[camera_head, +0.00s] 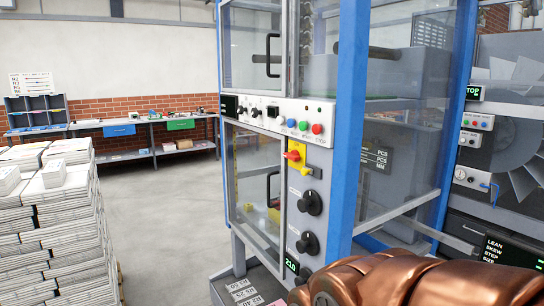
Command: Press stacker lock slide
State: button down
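A blue-framed stacker machine (347,130) with clear panels stands in the middle. Its sloping white control panel (275,117) carries black knobs, a black switch and blue, green and red buttons (304,126). I cannot tell which part is the lock slide. My copper-coloured arm (420,282) fills the lower right, in front of the machine; my gripper's fingertips do not show.
Tall newspaper stacks (50,230) stand at the left. A workbench (150,123) runs along the brick wall behind. A second machine (510,130) with a large fan-like wheel is at the right. The grey floor (165,220) between stacks and stacker is clear.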

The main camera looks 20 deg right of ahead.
aim_at(304, 171)
jog(key=i, duration=0.95)
jog(key=u, duration=1.3)
